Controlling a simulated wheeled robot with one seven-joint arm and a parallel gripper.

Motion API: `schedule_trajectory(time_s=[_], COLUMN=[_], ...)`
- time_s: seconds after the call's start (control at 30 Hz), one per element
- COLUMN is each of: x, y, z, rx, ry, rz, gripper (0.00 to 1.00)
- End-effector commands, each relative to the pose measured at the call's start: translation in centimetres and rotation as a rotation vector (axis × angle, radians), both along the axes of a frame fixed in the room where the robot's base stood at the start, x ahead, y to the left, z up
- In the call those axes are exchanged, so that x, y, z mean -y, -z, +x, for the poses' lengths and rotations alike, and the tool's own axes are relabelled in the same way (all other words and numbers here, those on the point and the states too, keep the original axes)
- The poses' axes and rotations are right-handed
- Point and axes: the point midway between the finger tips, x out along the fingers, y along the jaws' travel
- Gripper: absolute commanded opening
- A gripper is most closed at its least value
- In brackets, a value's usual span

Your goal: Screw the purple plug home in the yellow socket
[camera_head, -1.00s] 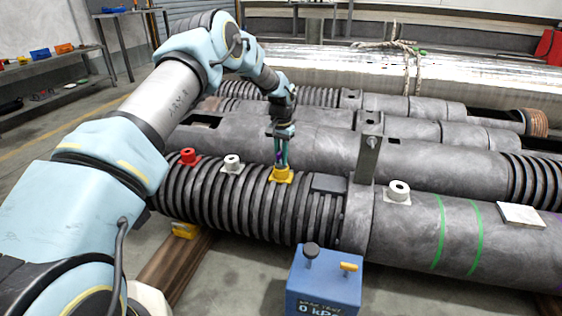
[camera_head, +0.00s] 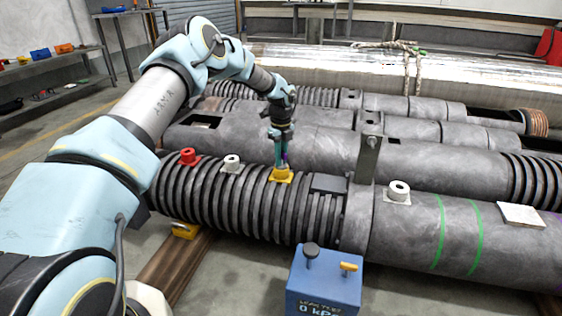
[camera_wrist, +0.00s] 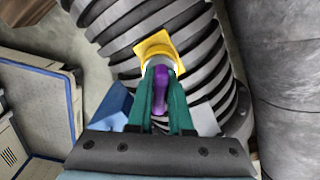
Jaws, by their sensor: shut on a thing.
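The yellow socket (camera_head: 281,175) sits on top of the ribbed section of the front dark barrel (camera_head: 236,205). In the wrist view the socket (camera_wrist: 155,47) is a yellow square plate with a pale ring. My gripper (camera_head: 281,160) points down just over it. In the wrist view the green fingers of my gripper (camera_wrist: 160,92) are shut on the purple plug (camera_wrist: 160,84). The plug's lower end is at the socket's ring. How deep it sits is hidden by the fingers.
A red socket (camera_head: 188,157) and a white socket (camera_head: 231,163) stand left of the yellow one. A metal upright (camera_head: 367,160) and another white socket (camera_head: 398,191) are to its right. A blue box (camera_head: 324,280) reading 0 kPa stands in front.

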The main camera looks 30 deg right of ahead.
Motion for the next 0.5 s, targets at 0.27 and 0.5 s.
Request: schedule_trajectory(time_s=[0.27,0.5], x=[0.00,0.01], y=[0.00,0.00], z=[0.00,-0.01], rx=[0.000,0.001], ry=[0.036,0.035], rz=[0.000,0.000], gripper=[0.21,0.48])
